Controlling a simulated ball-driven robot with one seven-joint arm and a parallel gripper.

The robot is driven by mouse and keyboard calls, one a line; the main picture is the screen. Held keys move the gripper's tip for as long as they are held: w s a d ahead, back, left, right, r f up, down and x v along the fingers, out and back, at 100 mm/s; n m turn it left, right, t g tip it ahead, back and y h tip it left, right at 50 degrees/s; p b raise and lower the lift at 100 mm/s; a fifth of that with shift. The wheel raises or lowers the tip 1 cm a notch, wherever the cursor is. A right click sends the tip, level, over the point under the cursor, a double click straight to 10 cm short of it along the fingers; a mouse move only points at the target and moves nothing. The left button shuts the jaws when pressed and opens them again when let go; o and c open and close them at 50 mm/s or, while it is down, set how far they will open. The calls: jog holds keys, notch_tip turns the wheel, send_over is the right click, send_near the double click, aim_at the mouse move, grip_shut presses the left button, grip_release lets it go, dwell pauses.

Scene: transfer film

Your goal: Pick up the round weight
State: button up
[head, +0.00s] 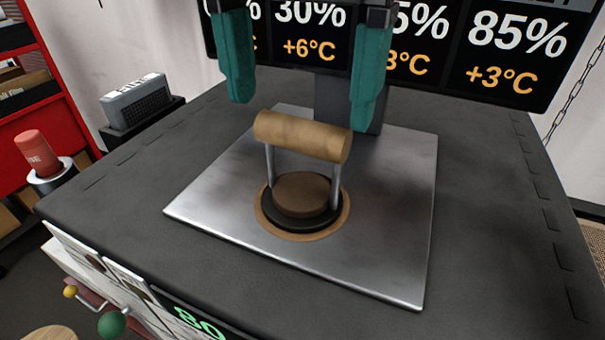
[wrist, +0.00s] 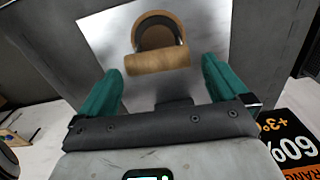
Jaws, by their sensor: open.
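The round weight (head: 301,194) stands upright on a square metal plate (head: 390,210). It has a dark round base with a brown disc on top, two metal posts and a tan cylindrical handle across the top. My gripper (head: 302,95) has two teal fingers, wide apart and empty. In the head view they hang above and behind the handle, one near each end of it. In the wrist view the weight's handle (wrist: 157,60) lies ahead of the gap between the fingers (wrist: 155,75), and nothing is between them. The base is partly hidden behind the handle there.
The plate lies on a dark grey worktop (head: 130,215). A display screen (head: 480,50) with percentages stands behind. A grey filter box (head: 136,100) and a red cylinder (head: 38,155) are at the left. The worktop around the plate is clear.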

aim_at(301, 120)
jog(key=shift+d+f+p, duration=0.2)
jog(key=shift+f+p, duration=0.5)
jog(key=shift+f, duration=2.35)
jog(key=c, duration=1.4)
jog(key=shift+r, duration=0.1)
jog(key=shift+c, duration=0.2)
jog(key=shift+r, duration=0.1)
